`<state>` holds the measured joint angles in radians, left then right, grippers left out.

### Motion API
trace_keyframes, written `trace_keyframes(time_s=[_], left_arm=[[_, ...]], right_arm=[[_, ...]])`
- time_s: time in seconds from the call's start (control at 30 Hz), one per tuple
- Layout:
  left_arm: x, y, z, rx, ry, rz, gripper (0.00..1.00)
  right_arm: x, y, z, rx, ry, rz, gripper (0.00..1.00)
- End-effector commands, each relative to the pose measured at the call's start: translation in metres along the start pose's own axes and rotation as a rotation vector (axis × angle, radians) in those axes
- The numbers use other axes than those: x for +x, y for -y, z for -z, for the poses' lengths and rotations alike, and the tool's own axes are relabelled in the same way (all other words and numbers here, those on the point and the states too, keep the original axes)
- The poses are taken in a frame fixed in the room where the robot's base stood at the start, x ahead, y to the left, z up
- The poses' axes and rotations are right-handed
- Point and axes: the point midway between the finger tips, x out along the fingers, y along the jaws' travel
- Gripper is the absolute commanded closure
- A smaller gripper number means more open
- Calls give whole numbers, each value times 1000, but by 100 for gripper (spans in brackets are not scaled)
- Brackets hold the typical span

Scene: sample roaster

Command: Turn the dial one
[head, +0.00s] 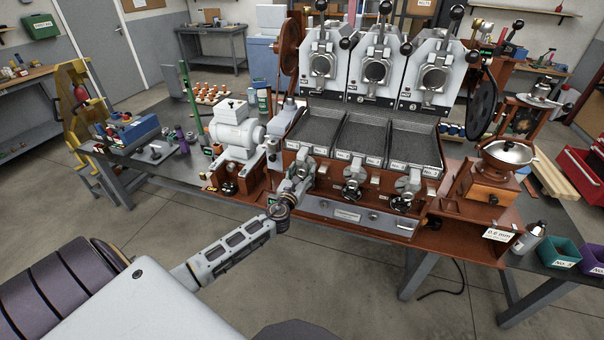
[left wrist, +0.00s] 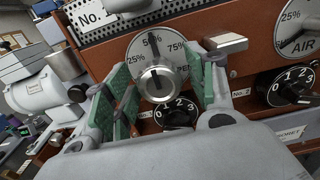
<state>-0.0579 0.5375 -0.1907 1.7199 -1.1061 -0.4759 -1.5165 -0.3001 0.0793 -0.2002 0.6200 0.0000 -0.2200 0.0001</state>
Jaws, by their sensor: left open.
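In the left wrist view a round silver knob (left wrist: 158,86) sits on a pale percent dial plate (left wrist: 139,46) marked 25%, 50% and 75%. Its dark pointer line stands close to the 50% mark. My left gripper (left wrist: 163,92) is open, with a green-padded finger on each side of the knob. I cannot tell whether either pad touches it. Just below is a black dial (left wrist: 178,115) numbered 0 to 3. In the head view my left gripper (head: 300,178) is at the leftmost station of the roaster front and hides most of its knobs.
The roaster (head: 345,212) has similar middle (head: 352,171) and right (head: 407,184) stations. A second numbered black dial (left wrist: 287,86) is close on the right in the wrist view. A white motor-like unit (head: 236,134) stands left; a grinder (head: 497,172) stands right.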

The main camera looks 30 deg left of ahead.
Motion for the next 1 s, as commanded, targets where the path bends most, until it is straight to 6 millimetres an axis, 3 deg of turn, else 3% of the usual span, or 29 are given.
trace_keyframes(time_s=[0.07, 0.43, 1.0], left_arm=[[0, 0, 0, 0, 0, 0, 45], [0, 0, 0, 0, 0, 0, 91], [-1, 1, 2, -145, -1, 0, 91]], right_arm=[[0, 0, 0, 0, 0, 0, 60], [0, 0, 0, 0, 0, 0, 60], [7, -1, -1, 0, 0, -1, 60]])
